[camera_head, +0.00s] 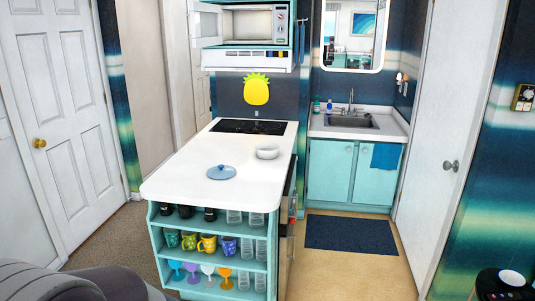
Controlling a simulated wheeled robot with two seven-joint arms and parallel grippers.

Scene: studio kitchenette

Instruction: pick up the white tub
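A round white tub (267,152) stands on the white counter of the island, towards its right edge and behind a blue lid-like disc (221,172) with a small knob. The tub appears upright and apart from the disc; its contents cannot be made out. Neither of my grippers is in view.
The island counter (190,185) is mostly clear in front, with a black cooktop (249,127) at its back. Shelves below hold mugs, goblets and glasses. Floor is free by the blue mat (350,233). A dark stool (500,291) bears a white round item (511,277).

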